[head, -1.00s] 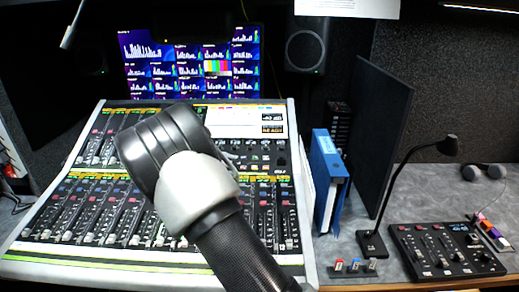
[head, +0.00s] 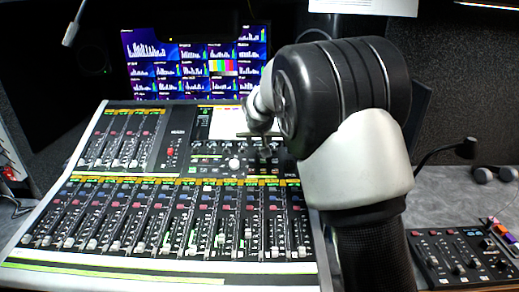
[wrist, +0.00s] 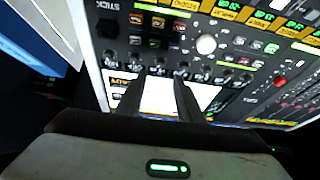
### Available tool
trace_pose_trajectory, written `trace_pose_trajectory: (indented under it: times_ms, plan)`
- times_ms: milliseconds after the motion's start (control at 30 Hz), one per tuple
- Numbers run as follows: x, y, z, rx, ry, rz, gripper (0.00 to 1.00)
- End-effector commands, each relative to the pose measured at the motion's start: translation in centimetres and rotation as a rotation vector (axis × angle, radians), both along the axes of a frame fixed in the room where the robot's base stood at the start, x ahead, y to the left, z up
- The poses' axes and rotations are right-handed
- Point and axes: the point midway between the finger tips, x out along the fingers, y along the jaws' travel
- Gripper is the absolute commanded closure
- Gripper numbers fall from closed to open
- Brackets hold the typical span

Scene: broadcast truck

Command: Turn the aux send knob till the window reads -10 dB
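The mixing console (head: 160,262) fills the left of the head view. A row of small dark knobs (head: 210,147) runs below its bright screen (head: 226,124); the same knobs (wrist: 225,77) show in the wrist view. Which one is the aux send knob I cannot tell. My gripper (wrist: 160,84) is open, its two dark fingers apart over the row and the lit screen (wrist: 158,98). Whether they touch a knob is unclear. In the head view my arm hides the small readout windows; in the wrist view one small label (wrist: 119,81) is partly visible, its reading not legible.
A large white knob (head: 234,163) and lit buttons sit close to the knob row. Fader strips (head: 150,220) fill the near part. A small control box (head: 458,258) stands on the right, with a gooseneck microphone (head: 468,148) behind it. A monitor (head: 190,65) stands behind the console.

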Motion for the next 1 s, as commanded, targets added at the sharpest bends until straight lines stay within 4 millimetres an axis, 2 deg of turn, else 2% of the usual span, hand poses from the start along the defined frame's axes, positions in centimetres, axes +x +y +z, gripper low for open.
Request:
trace_pose_trajectory:
  times_ms: [33,200,400,600,867,1000]
  plan:
    - [0.8,0.0,-1.1,-0.001,0.002,-0.001,0.66]
    - [3.4,0.1,-3.6,-0.002,0.002,0.001,0.66]
    - [5.6,0.2,-5.7,-0.003,0.001,0.001,0.66]
    - [6.5,0.3,-6.5,-0.001,0.0,0.001,0.66]
    - [6.5,0.3,-6.5,-0.002,0.0,0.002,0.66]
    - [6.5,0.3,-6.5,-0.002,0.0,0.002,0.88]
